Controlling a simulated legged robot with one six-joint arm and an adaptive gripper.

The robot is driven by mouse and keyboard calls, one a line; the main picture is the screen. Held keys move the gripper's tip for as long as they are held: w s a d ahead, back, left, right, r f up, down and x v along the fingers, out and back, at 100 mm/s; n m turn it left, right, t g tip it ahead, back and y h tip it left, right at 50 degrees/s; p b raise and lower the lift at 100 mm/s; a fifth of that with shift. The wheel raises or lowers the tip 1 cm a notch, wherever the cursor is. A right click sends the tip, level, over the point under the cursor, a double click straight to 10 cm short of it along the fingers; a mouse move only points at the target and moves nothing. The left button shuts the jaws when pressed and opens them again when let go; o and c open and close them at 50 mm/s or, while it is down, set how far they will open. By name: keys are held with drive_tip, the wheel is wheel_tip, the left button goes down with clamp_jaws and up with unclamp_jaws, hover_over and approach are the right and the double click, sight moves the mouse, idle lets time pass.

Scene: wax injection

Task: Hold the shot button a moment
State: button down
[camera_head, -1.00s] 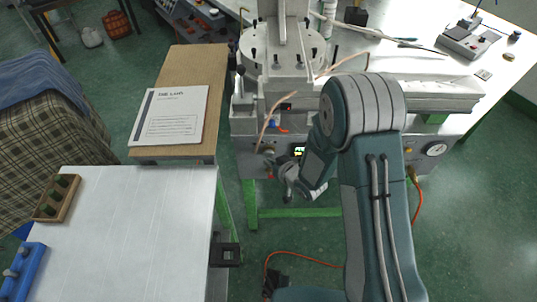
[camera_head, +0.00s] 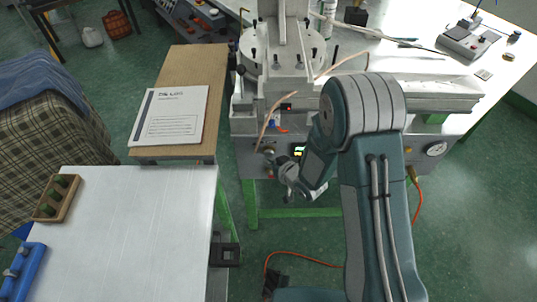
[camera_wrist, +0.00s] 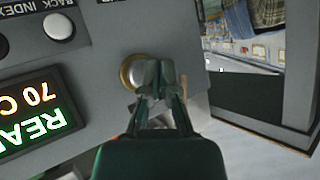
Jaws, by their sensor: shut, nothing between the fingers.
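In the wrist view, a round button with a brass-coloured ring (camera_wrist: 131,71) sits on the grey control panel (camera_wrist: 105,55). I see no label for it, so I cannot tell by name that it is the shot button. My gripper (camera_wrist: 157,72) is shut and empty, with its fingertips in front of the button's right side and covering part of it. Whether they touch or press it, I cannot tell. In the head view, my gripper (camera_head: 271,158) is at the front panel of the wax machine (camera_head: 247,142), and the button is too small to make out.
A lit display (camera_wrist: 35,112) reads 70 C, with part of another word. A white button (camera_wrist: 58,26) and a dark button lie above it. A pressure gauge (camera_head: 436,148) is at the panel's right.

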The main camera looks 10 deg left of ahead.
drive_tip(key=shift+w, duration=0.1)
drive_tip(key=shift+w+r, duration=0.1)
drive_tip(key=shift+w, duration=0.2)
drive_tip(key=shift+w+a, duration=0.2)
drive_tip(key=shift+w, duration=0.3)
idle(2.6)
drive_tip(key=shift+s, duration=0.1)
idle(1.1)
drive_tip(key=shift+s+d, duration=0.25)
drive_tip(key=shift+s, duration=0.55)
drive_tip(key=shift+s, duration=0.1)
drive_tip(key=s, duration=0.2)
drive_tip(key=s+d, duration=0.1)
drive_tip(key=s, duration=0.1)
drive_tip(key=shift+s+d, duration=0.1)
drive_tip(key=shift+s, duration=0.25)
